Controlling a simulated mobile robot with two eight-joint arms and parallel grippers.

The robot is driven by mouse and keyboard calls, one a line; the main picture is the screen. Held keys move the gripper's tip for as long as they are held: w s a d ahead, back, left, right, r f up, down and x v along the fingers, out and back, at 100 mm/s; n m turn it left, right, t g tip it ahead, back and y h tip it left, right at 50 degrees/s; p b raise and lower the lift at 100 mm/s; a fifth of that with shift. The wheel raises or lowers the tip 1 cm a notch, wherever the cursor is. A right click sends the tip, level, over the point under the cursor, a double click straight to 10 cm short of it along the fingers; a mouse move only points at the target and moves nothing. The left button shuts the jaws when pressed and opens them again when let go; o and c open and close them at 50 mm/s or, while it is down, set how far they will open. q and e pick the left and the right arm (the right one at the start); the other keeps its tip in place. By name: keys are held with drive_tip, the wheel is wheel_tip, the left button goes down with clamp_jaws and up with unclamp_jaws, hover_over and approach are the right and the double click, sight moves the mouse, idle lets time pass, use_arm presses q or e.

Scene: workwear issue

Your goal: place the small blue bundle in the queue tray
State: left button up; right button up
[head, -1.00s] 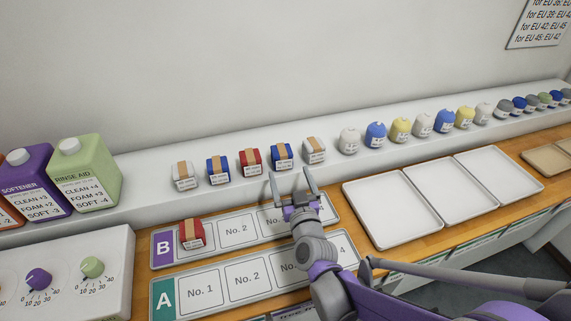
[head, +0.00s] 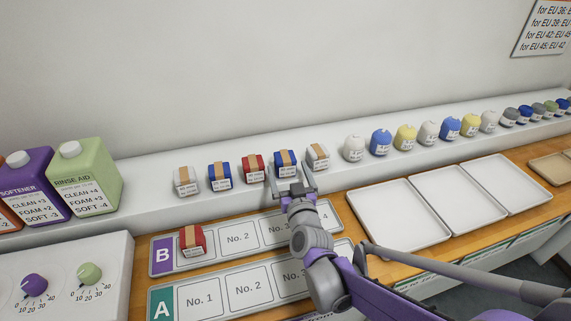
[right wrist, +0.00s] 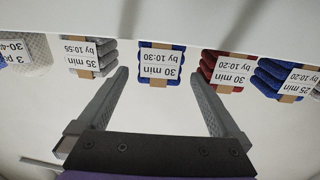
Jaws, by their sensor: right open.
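A small blue bundle (head: 285,162) with a tan band stands on the white shelf, between a red bundle and a grey-white one. It shows in the middle of the right wrist view (right wrist: 160,66), with a label reading 30 min by 10:30. A second blue bundle (head: 220,174) stands further left. My right gripper (head: 289,178) is open and empty just in front of the first blue bundle. In the right wrist view its fingers point at either side of that bundle. Queue tray B (head: 270,243) and queue tray A (head: 238,312) lie below on the counter. My left gripper is not seen.
A red bundle (head: 192,241) sits on No. 1 of tray B. Another red bundle (head: 253,167) and a grey-white one (head: 317,156) flank the blue bundle closely. Empty white trays (head: 401,212) lie to the right. Bottles (head: 83,176) stand at left.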

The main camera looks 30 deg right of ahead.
sight(288, 166)
drive_tip(key=x, duration=0.5)
drive_tip(key=shift+s, duration=0.1)
drive_tip(key=shift+s, duration=0.1)
